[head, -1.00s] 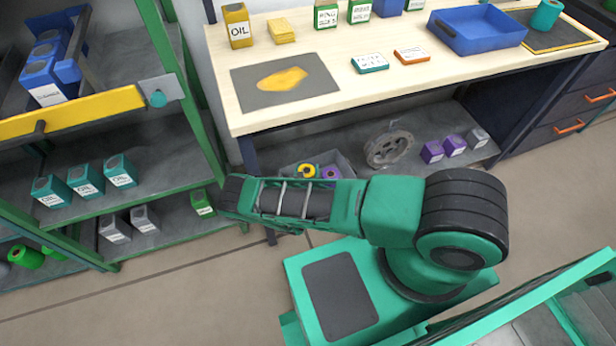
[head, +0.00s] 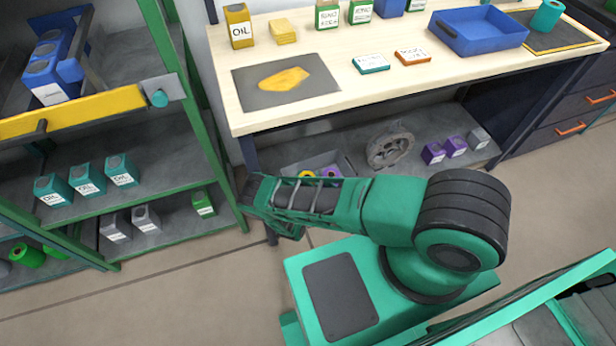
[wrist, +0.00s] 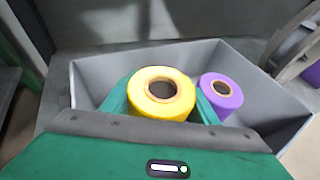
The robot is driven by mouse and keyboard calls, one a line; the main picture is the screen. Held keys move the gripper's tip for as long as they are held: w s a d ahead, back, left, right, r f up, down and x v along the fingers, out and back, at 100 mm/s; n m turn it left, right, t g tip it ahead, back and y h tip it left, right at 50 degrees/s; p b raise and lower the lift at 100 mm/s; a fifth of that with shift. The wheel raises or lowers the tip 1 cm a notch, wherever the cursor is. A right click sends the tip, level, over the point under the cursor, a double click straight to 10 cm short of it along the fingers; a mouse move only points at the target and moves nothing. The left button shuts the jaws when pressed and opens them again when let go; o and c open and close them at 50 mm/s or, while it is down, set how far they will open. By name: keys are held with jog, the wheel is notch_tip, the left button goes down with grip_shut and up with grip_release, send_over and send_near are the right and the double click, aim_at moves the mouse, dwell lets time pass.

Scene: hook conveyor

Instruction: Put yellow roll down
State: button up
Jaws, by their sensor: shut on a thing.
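The yellow roll (wrist: 143,92) is upright between the two green fingers of my gripper (wrist: 160,97) in the wrist view. My gripper is shut on it, and the roll is at the grey bin. In the head view only a bit of the yellow roll (head: 306,174) shows above my arm. The grey bin (wrist: 88,84) surrounds the roll in the wrist view. Whether the roll touches the bin floor is hidden. A purple roll (wrist: 222,93) stands in the bin just right of my right finger.
The bin sits on the lower shelf (head: 350,135) under the wooden workbench (head: 225,60). A grey wheel (head: 389,146) and small purple boxes (head: 433,153) stand to its right. A green shelf rack (head: 168,60) with oil cans is at the left.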

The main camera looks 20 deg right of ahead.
jog(key=shift+s+f, duration=0.15)
jog(key=shift+f, duration=0.15)
jog(key=o, duration=1.1)
jog(key=shift+o, duration=0.3)
jog(key=shift+s+d+f, duration=0.1)
jog(key=shift+s, duration=0.1)
jog(key=shift+r, duration=0.4)
jog(key=r+v, duration=0.1)
jog(key=v, duration=1)
jog(key=shift+a, duration=0.3)
jog(key=shift+r, duration=0.15)
